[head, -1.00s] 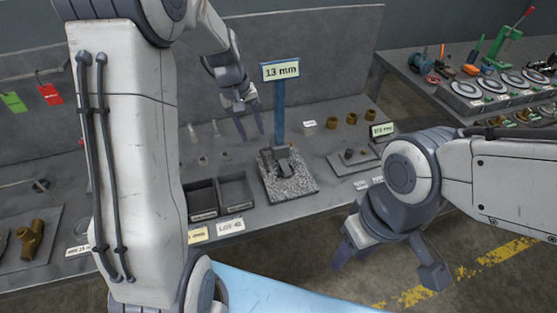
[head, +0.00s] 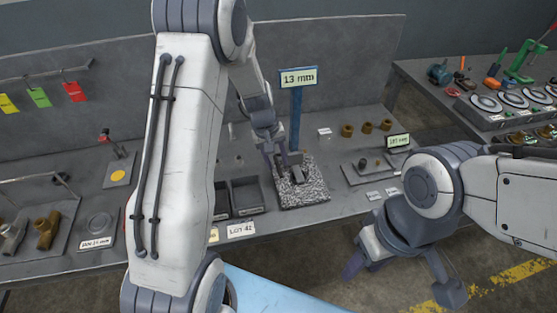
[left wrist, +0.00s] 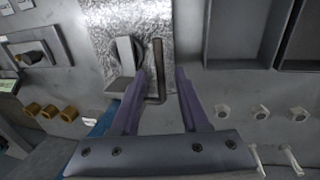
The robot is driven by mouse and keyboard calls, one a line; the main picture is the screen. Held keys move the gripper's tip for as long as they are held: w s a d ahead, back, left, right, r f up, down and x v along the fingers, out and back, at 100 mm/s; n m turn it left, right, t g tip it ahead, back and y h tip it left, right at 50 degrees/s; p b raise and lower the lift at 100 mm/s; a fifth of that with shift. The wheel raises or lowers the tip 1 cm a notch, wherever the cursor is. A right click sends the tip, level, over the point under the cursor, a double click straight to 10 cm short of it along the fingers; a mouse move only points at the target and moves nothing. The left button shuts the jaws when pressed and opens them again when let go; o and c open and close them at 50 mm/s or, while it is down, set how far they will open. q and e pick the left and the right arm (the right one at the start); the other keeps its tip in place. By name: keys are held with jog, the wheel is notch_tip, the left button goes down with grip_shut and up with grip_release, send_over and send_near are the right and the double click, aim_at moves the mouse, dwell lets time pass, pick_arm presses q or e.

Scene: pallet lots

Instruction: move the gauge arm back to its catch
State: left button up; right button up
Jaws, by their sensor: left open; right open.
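The gauge stands on a speckled stone base (head: 312,192), with a blue post and a 13 mm sign (head: 298,78). The base also shows at the top of the left wrist view (left wrist: 185,25). There, a thin dark bar (left wrist: 158,55), which looks like the gauge arm, lies beside a pale grey upright block (left wrist: 126,55). I cannot tell which part is the catch. My left gripper (head: 283,172) is open over the base; in its wrist view the fingertips (left wrist: 161,74) lie either side of the bar's line. My right gripper (head: 402,278) is open and empty in front of the bench.
Dark open bins (head: 247,194) stand just left of the base. A small plate with parts (head: 372,172) and several brass rings (head: 366,127) are to the right. A back panel (head: 350,60) rises behind. Another bench (head: 440,90) stands at far right.

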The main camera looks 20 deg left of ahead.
pick_arm(q)
grip_shut()
dwell(1.2)
